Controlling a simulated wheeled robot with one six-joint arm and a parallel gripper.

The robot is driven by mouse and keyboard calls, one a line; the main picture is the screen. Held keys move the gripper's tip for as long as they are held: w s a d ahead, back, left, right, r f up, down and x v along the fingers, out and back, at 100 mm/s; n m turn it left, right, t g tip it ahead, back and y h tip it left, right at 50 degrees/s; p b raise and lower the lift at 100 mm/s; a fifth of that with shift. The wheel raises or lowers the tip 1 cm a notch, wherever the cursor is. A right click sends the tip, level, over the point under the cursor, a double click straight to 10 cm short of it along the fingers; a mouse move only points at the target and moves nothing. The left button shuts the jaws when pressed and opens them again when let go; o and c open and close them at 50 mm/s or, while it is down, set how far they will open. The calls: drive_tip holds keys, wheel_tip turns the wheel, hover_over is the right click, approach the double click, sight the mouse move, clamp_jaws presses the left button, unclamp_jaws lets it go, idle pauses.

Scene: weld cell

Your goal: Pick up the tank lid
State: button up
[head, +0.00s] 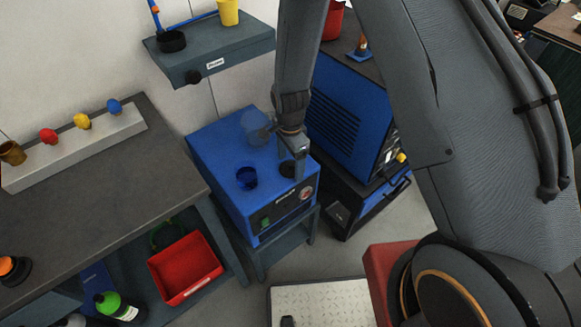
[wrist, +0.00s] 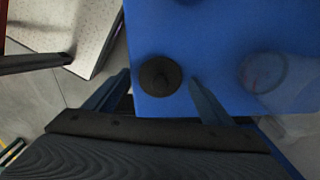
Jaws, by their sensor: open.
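The tank lid appears to be the dark round cap (wrist: 160,76) lying on the blue box near its edge; a low raised grip shows faintly on top. In the head view the lid (head: 288,170) is partly hidden by my gripper. My gripper (head: 297,168) hangs above the box's front right part. In the wrist view its two fingers are spread and empty, one on each side of the lid; I cannot tell how high above it they are. The blue box (head: 215,152) also carries a dark blue round cup or collar (head: 247,178) left of the lid.
A clear round vessel (head: 257,127) stands behind the lid on the box, also in the wrist view (wrist: 263,72). A blue louvred machine (head: 345,115) stands close right. A wall shelf (head: 215,52) hangs behind. A workbench (head: 100,190) and red bin (head: 186,267) are left.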

drive_tip(key=c, duration=1.1)
drive_tip(key=shift+r, duration=0.15)
